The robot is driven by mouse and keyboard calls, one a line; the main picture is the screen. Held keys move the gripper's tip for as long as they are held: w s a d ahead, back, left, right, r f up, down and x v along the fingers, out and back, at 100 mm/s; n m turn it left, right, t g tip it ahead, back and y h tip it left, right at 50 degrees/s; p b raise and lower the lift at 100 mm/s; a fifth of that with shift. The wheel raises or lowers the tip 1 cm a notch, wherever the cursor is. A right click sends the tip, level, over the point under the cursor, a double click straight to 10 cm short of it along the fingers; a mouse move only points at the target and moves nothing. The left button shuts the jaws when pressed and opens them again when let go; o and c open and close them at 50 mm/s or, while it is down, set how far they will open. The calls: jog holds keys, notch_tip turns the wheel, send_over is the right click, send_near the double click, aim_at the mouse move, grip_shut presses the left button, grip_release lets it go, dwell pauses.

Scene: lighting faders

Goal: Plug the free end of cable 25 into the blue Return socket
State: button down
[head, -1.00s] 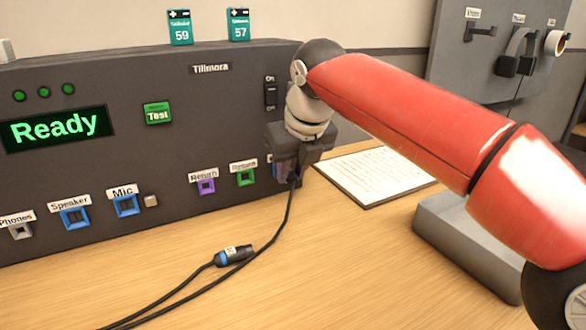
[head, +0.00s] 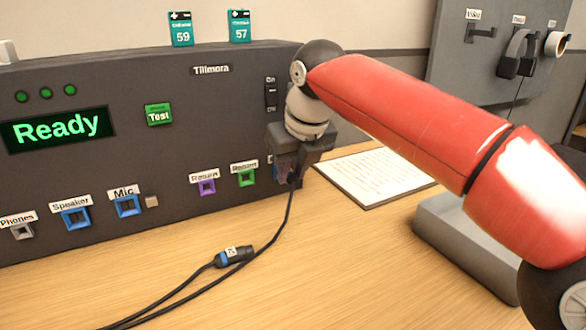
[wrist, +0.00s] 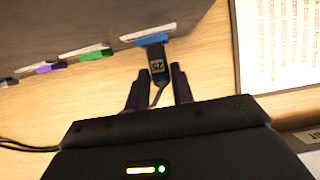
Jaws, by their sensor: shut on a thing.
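My gripper (wrist: 158,78) is shut on the dark plug of cable 25 (wrist: 157,65), whose label reads 25. The plug points at the blue socket (wrist: 152,40) on the panel's lower right and its tip meets the socket in the wrist view. I cannot tell how deep it sits. In the head view my gripper (head: 295,158) is close against the panel and hides most of that socket and its label. The cable (head: 288,205) hangs from the gripper down to the table.
Left of the gripper are a green socket (head: 245,177) and a purple socket (head: 206,187), then blue Mic (head: 127,205) and Speaker (head: 75,217) sockets. Another plug (head: 234,256) with a blue ring lies on the table. A printed sheet (head: 372,176) lies right of the panel.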

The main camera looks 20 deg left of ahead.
jog(key=c, duration=1.1)
grip_release()
jog(key=shift+w+a, duration=0.1)
jog(key=v, duration=0.7)
jog(key=shift+r, duration=0.35)
